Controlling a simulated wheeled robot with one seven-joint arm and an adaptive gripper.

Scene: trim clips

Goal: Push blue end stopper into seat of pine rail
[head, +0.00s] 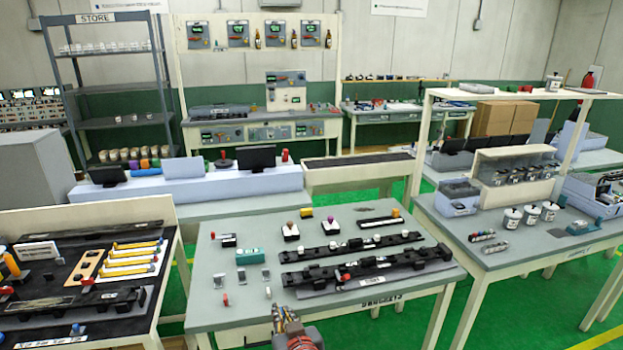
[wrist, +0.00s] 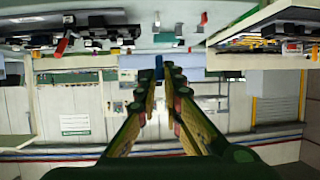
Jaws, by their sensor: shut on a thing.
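A small blue piece, which looks like the blue end stopper (wrist: 159,65), shows between my fingertips in the wrist view. My gripper (wrist: 160,76) is shut on it, and its two long fingers close in at the tips. Two long dark rails, a back one (head: 335,250) and a front one (head: 310,276), lie on the table to the right of and beyond my gripper. I cannot tell which is the pine rail, and its seat is not clear.
Small loose parts stand on the middle table (head: 221,318), among them a teal block (head: 248,256) and a red piece (head: 226,299). A left bench holds yellow strips (head: 130,262). A right bench holds white-lidded jars (head: 512,220). The table's front left is mostly bare.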

